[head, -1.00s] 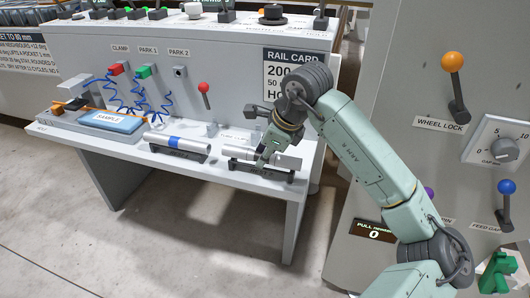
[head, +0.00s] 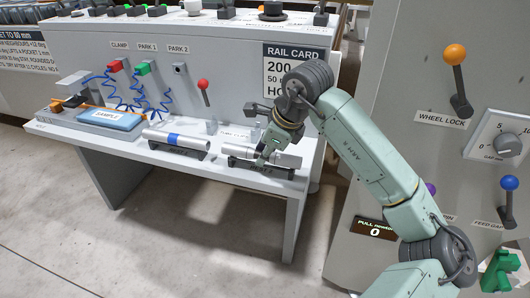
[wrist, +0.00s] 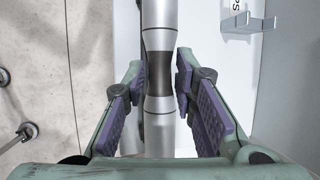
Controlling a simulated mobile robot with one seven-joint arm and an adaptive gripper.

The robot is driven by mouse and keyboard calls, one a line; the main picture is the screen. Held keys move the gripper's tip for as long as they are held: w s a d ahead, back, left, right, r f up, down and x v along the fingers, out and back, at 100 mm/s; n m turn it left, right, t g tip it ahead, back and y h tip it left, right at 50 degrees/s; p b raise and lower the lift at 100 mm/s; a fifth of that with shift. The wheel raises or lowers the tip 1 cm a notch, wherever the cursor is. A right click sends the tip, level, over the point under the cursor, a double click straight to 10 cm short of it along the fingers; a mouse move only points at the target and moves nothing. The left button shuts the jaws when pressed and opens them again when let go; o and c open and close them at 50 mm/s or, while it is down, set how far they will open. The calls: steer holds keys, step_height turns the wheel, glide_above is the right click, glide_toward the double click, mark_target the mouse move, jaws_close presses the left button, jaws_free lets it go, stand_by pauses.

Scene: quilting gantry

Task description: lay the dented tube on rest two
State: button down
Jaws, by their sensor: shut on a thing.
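The dented tube (head: 287,159) is silver and lies lengthwise along the right rest (head: 262,169) on the bench front. In the wrist view the dented tube (wrist: 159,25) runs top to bottom, with a dark narrowed waist between my fingers. My gripper (head: 266,154) comes down from above and is shut on it; the gripper (wrist: 161,84) also shows in the wrist view, pads on both sides of the waist. Whether the tube bears fully on the rest is hard to tell. The rest's label is too small to read.
A blue sample pad (head: 112,121) is at the bench's left. A red-knobbed lever (head: 204,87) stands behind the rests. A grey control panel (head: 405,160) stands at the right.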

steer(key=shift+s+f, duration=0.1)
steer(key=shift+f, duration=0.35)
steer(key=c, duration=1.7)
jaws_free()
steer(key=shift+o, duration=0.6)
steer(key=shift+f, duration=0.15)
steer(key=o, duration=0.4)
steer(key=shift+c, duration=0.2)
steer(key=shift+r, duration=0.2)
